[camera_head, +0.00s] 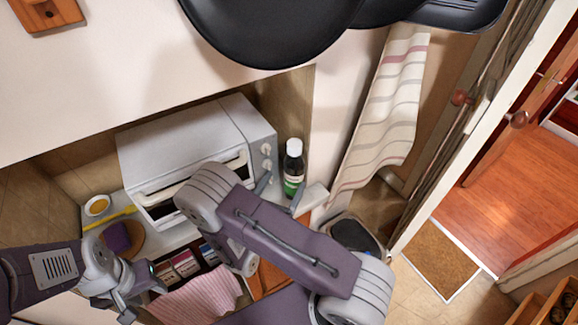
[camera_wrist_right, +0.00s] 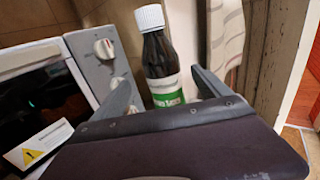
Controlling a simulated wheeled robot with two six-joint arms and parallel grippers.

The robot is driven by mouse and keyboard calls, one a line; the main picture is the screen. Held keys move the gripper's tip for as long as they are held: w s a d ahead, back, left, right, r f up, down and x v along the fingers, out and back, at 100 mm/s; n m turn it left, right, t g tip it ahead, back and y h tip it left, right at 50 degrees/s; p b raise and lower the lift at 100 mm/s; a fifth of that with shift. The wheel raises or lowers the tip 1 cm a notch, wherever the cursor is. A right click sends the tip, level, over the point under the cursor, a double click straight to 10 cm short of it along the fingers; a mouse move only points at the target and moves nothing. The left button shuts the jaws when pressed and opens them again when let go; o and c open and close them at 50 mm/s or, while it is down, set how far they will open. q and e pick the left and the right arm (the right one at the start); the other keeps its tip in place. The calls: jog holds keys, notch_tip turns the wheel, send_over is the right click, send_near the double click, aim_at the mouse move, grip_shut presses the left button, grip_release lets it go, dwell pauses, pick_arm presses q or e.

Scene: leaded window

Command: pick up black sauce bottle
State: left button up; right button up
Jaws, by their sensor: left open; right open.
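The black sauce bottle (camera_head: 293,168) stands upright on the counter (camera_head: 316,192), just right of the toaster oven. It has a white cap, dark glass and a green and white label. In the right wrist view the bottle (camera_wrist_right: 160,58) shows between the two fingers, with its lower part hidden behind my wrist. My right gripper (camera_head: 280,190) is open at the bottle, its fingers (camera_wrist_right: 160,88) on either side; I cannot tell whether they touch it. My left gripper (camera_head: 130,305) is open and empty at the lower left, away from the bottle.
A white toaster oven (camera_head: 180,140) stands close left of the bottle; its knobs (camera_wrist_right: 104,48) are near the left finger. A striped towel (camera_head: 390,110) hangs to the right. Black pans (camera_head: 270,30) hang above. A purple object (camera_head: 118,238) lies at the left.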

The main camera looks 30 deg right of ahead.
aim_at(290, 173)
jog(key=p+x, duration=0.1)
jog(key=x, duration=0.1)
jog(key=p+x, duration=0.1)
jog(key=x, duration=0.2)
jog(key=p+x, duration=0.1)
jog(key=x, duration=0.1)
jog(key=shift+d+r, duration=0.25)
jog(key=shift+r, duration=0.05)
jog(key=shift+w+d, duration=0.1)
jog(key=shift+d, duration=0.15)
jog(key=shift+w+f, duration=0.1)
jog(key=shift+f, duration=0.05)
jog(key=c, duration=0.9)
grip_shut()
